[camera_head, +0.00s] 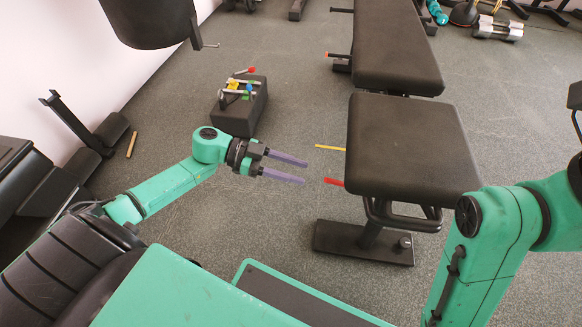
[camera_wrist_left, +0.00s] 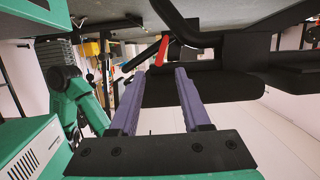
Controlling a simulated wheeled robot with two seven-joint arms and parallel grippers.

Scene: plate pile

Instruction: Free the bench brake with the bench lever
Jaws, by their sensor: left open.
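The bench (camera_head: 405,148) has a dark padded seat on a black frame. A red lever (camera_head: 334,182) sticks out to the left from under its seat, and a yellow lever (camera_head: 329,148) sticks out a little farther back. I cannot tell by sight which one is tied to the brake. My left gripper (camera_head: 305,172) is open and empty, with its purple fingers pointing right, just left of the red lever and apart from it. In the left wrist view the red lever (camera_wrist_left: 162,50) shows just beyond the gap between the fingertips. The brake itself is not distinguishable. My right gripper is out of view.
A dark box (camera_head: 240,110) with colored parts on top stands on the floor behind my left arm. The backrest (camera_head: 398,45) extends away from the seat. A bench foot (camera_head: 340,240) lies in front. The carpet between box and bench is clear.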

